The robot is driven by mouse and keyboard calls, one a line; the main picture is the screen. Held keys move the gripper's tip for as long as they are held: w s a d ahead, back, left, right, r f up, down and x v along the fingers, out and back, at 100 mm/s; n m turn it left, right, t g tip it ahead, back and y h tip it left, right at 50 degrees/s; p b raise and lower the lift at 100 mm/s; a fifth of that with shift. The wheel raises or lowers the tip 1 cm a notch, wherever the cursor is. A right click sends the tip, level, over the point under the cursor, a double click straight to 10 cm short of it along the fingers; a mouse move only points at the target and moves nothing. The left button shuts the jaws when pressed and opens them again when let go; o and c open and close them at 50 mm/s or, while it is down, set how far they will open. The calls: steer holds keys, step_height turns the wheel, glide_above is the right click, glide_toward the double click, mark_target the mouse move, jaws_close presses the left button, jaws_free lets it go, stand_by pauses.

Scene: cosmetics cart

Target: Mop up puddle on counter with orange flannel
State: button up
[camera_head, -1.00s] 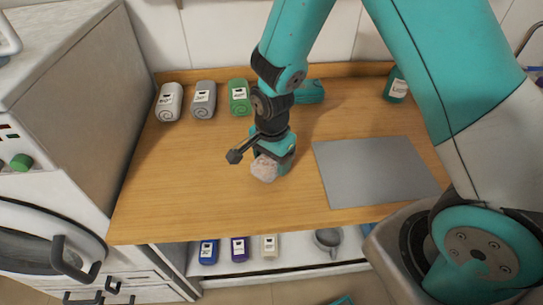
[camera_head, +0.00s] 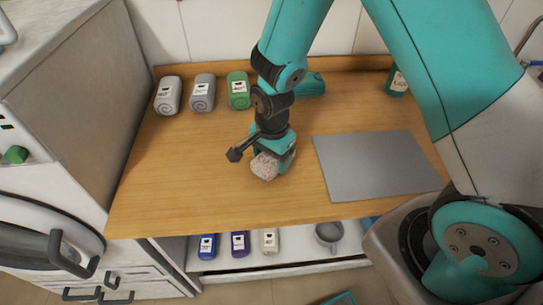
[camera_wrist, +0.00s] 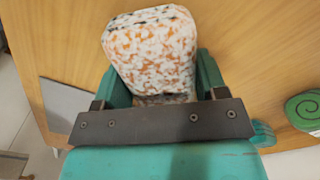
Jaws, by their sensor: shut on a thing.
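The orange flannel, a rounded block speckled orange and white, (camera_head: 265,166) is held in my gripper (camera_head: 277,155) over the middle of the wooden counter (camera_head: 180,190). In the wrist view the flannel (camera_wrist: 152,50) sticks out between the two teal fingers, which are shut on it. It is low at the counter; I cannot tell whether it touches the surface. I can make out no puddle in either view; my gripper and the flannel hide part of the counter.
White (camera_head: 168,96), grey (camera_head: 203,93) and green (camera_head: 239,91) rolls stand along the back, with a teal roll (camera_head: 311,84) behind my arm. A green bottle (camera_head: 396,82) is at back right. A grey mat (camera_head: 375,165) lies right of my gripper. The counter's left and front are clear.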

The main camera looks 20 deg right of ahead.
mark_target(296, 166)
steer(key=shift+f+b, duration=0.35)
steer(key=shift+f, duration=0.2)
steer(key=shift+d, duration=0.1)
steer(key=shift+s+d+r, duration=0.1)
steer(key=shift+s+d, duration=0.15)
steer(key=shift+d, duration=0.45)
steer(key=shift+s+d+r, duration=0.1)
steer(key=shift+s+d, duration=0.1)
steer(key=shift+d, duration=0.45)
steer(key=shift+s+d+f, duration=0.1)
steer(key=shift+s+d, duration=0.15)
steer(key=shift+d, duration=0.5)
steer(key=shift+s+d, duration=0.25)
steer(key=shift+d, duration=0.45)
step_height(296, 166, up, 8)
steer(key=p, duration=0.7)
steer(key=shift+a, duration=0.1)
